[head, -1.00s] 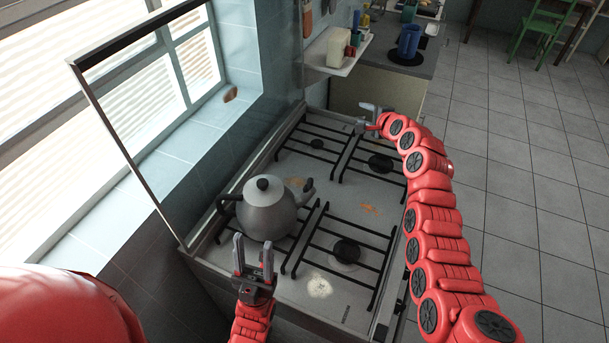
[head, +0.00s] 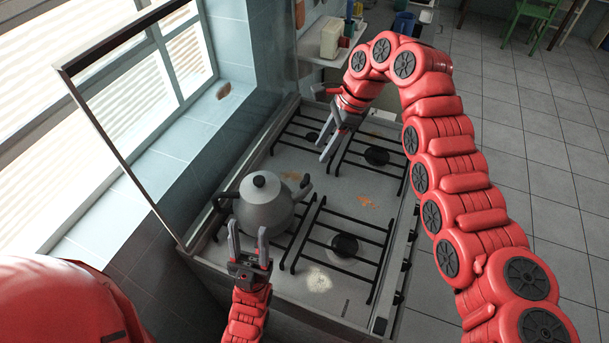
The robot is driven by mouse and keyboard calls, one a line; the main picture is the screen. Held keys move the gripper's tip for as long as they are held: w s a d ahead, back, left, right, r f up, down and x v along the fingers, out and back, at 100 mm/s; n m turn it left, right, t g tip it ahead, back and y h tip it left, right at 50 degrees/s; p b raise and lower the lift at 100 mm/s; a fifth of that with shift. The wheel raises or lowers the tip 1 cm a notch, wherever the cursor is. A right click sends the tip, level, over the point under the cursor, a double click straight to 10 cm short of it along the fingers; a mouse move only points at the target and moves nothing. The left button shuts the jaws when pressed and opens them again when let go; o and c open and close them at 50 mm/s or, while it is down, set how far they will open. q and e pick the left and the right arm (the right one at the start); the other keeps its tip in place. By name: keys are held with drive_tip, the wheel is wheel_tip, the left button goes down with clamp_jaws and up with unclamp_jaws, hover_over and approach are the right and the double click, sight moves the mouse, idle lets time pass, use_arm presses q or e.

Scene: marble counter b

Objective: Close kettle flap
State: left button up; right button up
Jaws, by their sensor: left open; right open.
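A grey kettle (head: 265,206) with a black lid knob stands upright on the left side of the stove. Its black handle (head: 226,200) points left and its spout, with a dark flap (head: 305,187) at the tip, points right. I cannot tell how far the flap is open. My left gripper (head: 248,243) is open and empty in front of the kettle, its fingers pointing up in the picture. My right gripper (head: 328,146) is open and empty over the back of the stove, beyond the spout, its fingers pointing down towards the kettle side.
The stove (head: 362,231) has black grates and stains on its top. A raised glass cover (head: 130,150) stands along its left side by the window. A white shelf (head: 325,57) with items is at the back. The front right burner area is clear.

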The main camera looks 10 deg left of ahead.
sight(307, 177)
drive_tip(key=p+x, duration=0.3)
drive_tip(key=x, duration=0.8)
drive_tip(key=shift+r, duration=0.1)
drive_tip(key=shift+x, duration=0.85)
clamp_jaws()
